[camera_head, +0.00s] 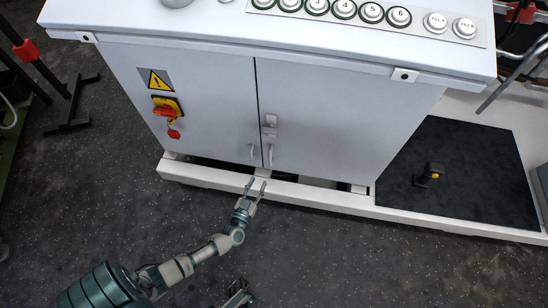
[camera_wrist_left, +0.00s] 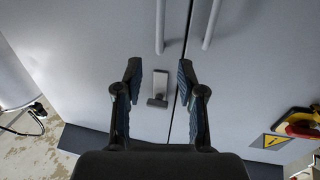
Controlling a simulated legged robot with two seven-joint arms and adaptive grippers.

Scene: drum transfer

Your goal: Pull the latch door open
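The grey cabinet has two doors, a left door (camera_head: 195,95) and a right door (camera_head: 325,115). A small latch (camera_head: 269,126) sits beside the seam, above two slim vertical handles, a left handle (camera_head: 252,152) and a right handle (camera_head: 271,155). Both doors look shut. My left gripper (camera_head: 257,182) is open and empty, below the handles. In the left wrist view, which looks upside down, the latch (camera_wrist_left: 160,86) shows between the spread fingers of the left gripper (camera_wrist_left: 159,68), with no clear contact. Part of my right gripper (camera_head: 240,288) shows at the bottom edge; its fingers are unclear.
A red-yellow switch (camera_head: 166,107) and a warning sign (camera_head: 156,79) are on the left door. A row of round buttons (camera_head: 343,9) lines the cabinet top. A white base rail (camera_head: 330,198) runs below the doors. The dark floor (camera_head: 370,265) in front is clear.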

